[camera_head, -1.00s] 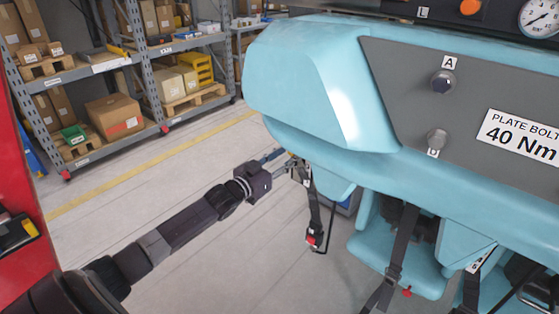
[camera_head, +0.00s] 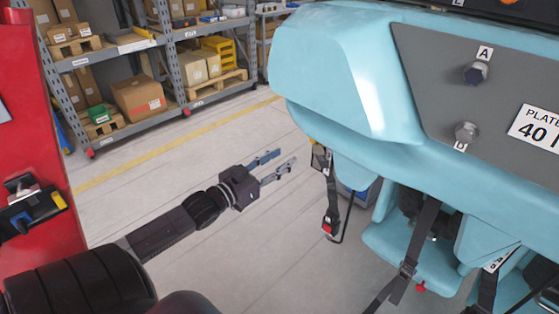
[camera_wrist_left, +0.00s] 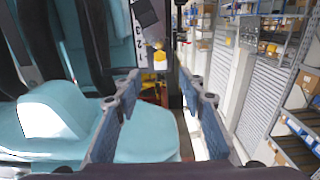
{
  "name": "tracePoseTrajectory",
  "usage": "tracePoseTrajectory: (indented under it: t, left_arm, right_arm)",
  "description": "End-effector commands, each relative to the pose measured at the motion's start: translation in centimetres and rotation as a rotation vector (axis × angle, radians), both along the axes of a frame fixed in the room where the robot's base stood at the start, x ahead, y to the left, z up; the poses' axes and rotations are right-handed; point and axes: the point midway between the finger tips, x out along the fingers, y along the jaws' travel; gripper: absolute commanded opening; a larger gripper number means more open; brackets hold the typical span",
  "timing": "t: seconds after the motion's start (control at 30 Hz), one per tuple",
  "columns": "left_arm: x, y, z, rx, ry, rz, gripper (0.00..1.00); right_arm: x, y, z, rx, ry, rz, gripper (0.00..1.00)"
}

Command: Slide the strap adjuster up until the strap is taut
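My left gripper (camera_head: 284,162) is open and empty, left of the teal coaster car (camera_head: 335,60). A black strap (camera_head: 331,188) hangs under the car's near corner, with a dark fitting (camera_head: 320,159) near its top and a red-buttoned buckle (camera_head: 328,224) at its lower end. The gripper is apart from this strap. A second black strap (camera_head: 425,230) with a metal slider (camera_head: 406,270) hangs further right. In the left wrist view, the open fingers (camera_wrist_left: 166,100) frame a dark block (camera_wrist_left: 146,12) beside a numbered white strip (camera_wrist_left: 139,42). I cannot tell which slider is the task's adjuster.
A teal seat (camera_wrist_left: 50,110) is close at left in the left wrist view. A red cabinet (camera_head: 35,140) stands at left and shelves with boxes (camera_head: 140,97) behind. Open floor (camera_head: 190,150) lies between them and the car.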

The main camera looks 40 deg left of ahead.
Motion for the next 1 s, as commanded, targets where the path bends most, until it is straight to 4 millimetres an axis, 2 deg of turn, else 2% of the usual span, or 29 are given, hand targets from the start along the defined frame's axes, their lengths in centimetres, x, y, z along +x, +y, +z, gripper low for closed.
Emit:
tracePoseTrajectory:
  t: [0.67,0.77,0.83,0.87,0.97,1.0]
  left_arm:
    - [-0.3,0.1,-0.4,-0.001,0.006,0.004,0.37]
    - [-0.5,1.0,-2.7,0.002,0.042,0.031,0.37]
    - [-1.0,2.1,-6.0,0.004,0.094,0.066,0.37]
    - [-1.3,2.6,-7.8,0.007,0.122,0.083,0.37]
    - [-3.0,4.0,-14.9,0.018,0.238,0.142,0.37]
    - [-4.0,4.3,-17.8,0.024,0.288,0.163,0.37]
  right_arm:
    - [0.0,0.0,0.0,0.000,0.000,0.000,0.40]
    - [0.0,0.0,0.0,0.000,0.000,0.000,0.40]
    - [0.0,0.0,0.0,0.000,0.000,0.000,0.40]
    - [0.0,0.0,0.0,0.000,0.000,0.000,0.40]
    - [0.0,0.0,0.0,0.000,0.000,0.000,0.40]
    - [0.0,0.0,0.0,0.000,0.000,-0.001,0.40]
